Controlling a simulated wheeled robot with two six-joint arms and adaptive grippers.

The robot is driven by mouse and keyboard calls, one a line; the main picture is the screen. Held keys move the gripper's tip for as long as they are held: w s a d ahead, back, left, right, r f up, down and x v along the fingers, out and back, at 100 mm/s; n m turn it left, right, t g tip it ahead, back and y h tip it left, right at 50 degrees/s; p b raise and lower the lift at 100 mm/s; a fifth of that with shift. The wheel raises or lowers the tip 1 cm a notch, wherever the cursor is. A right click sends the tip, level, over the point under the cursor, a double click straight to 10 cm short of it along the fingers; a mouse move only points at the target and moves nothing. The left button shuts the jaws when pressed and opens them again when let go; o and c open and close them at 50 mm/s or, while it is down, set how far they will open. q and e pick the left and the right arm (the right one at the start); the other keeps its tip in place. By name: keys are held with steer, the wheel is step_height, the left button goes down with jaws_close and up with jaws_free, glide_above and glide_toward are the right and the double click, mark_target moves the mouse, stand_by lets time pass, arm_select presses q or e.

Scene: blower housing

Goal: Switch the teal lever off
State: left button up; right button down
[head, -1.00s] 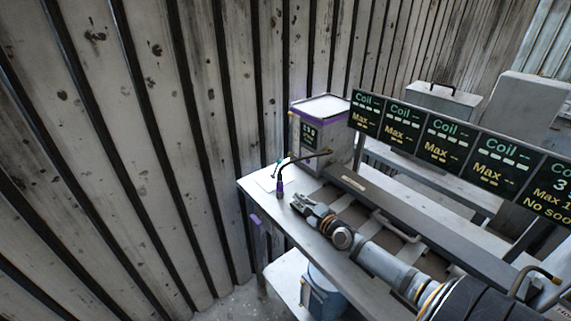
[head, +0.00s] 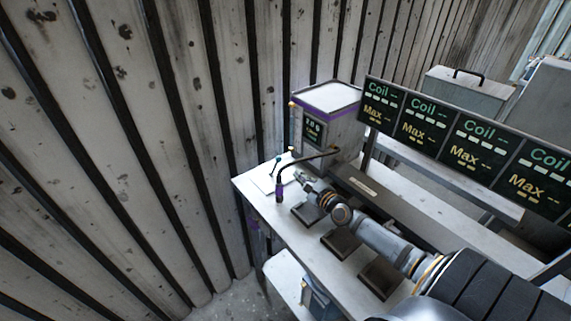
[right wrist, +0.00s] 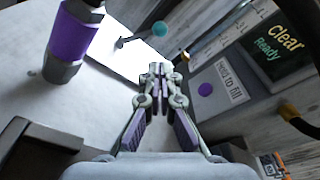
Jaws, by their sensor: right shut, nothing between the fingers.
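The teal lever shows in the right wrist view as a teal ball knob (right wrist: 160,29) on a thin dark stem that leans to the right, over a white plate. In the head view the lever (head: 278,159) is a tiny teal spot near the bench's far left corner, partly confused with a dark hose. My right gripper (head: 298,176) reaches over the bench close to the lever. In the right wrist view its fingers (right wrist: 157,69) are together and empty, pointing just below the knob, with no clear contact. My left gripper is out of view.
A purple-collared nozzle (head: 279,192) stands left of my right gripper, its hose running to a purple-trimmed box (head: 325,97). The wrist view shows a "Clear / Ready" screen (right wrist: 283,47) on the right. Dark square pads (head: 341,245) lie on the bench. Coil signs (head: 424,121) hang behind my arm.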

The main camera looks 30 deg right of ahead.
mark_target(279, 161)
steer(key=w+b, duration=0.1)
steer(key=w, duration=0.2)
steer(key=w+f+b, duration=0.1)
steer(key=w, duration=0.2)
steer(key=w+b, duration=0.1)
steer(key=w, duration=0.2)
steer(key=shift+d+f, duration=0.2)
steer(key=shift+w, duration=0.5)
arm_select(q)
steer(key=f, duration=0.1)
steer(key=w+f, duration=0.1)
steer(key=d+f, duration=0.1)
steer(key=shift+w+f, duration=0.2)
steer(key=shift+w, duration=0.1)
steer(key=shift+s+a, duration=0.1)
arm_select(e)
steer(key=shift+r, duration=0.1)
steer(key=shift+a+r, duration=0.1)
steer(key=shift+r, duration=0.15)
steer(key=a+r+p, duration=0.1)
steer(key=p, duration=0.2)
steer(key=shift+a+r, duration=0.15)
steer(key=shift+s+a, duration=0.1)
steer(key=shift+a, duration=0.2)
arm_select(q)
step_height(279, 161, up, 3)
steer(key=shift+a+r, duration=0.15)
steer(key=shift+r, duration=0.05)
